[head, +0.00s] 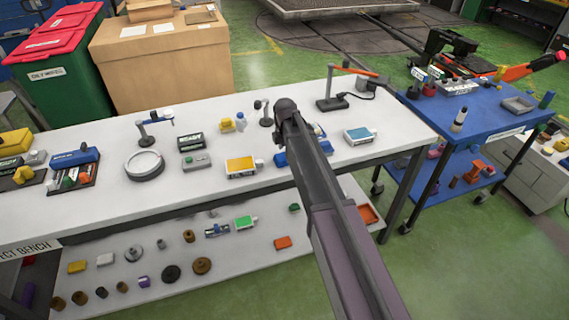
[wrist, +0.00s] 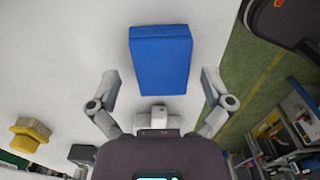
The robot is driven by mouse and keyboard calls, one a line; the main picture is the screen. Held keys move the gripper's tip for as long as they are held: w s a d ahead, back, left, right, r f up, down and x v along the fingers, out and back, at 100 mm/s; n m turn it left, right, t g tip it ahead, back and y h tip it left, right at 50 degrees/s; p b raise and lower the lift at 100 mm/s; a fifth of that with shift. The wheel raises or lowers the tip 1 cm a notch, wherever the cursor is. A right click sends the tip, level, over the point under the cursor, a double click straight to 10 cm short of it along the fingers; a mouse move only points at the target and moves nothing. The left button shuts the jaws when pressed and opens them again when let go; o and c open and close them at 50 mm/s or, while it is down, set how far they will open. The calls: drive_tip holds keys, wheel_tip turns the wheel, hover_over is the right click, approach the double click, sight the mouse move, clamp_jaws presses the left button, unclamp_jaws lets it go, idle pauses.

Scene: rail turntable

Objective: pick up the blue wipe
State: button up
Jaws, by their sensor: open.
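The blue wipe (wrist: 160,60) shows in the wrist view as a flat-topped blue block on the white bench top. It lies ahead of my gripper (wrist: 160,78), roughly centred between the two fingers. The fingers are spread wide, one to each side of its near end, with gaps on both sides. Nothing is held. I cannot tell the height of the fingers above the bench. In the head view a blue thing (head: 322,148), likely the wipe, shows partly behind my arm, which hides my gripper there.
The white bench (head: 400,150) carries a yellow-labelled box (head: 241,166), a blue-labelled box (head: 359,135), a grey ring (head: 144,165) and a lamp-like stand (head: 335,102). A blue cart (head: 500,115) stands right. In the wrist view a yellow object (wrist: 30,130) lies at lower left.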

drive_tip(key=shift+f+b, duration=0.5)
drive_tip(key=shift+f, duration=0.25)
drive_tip(key=c, duration=0.8)
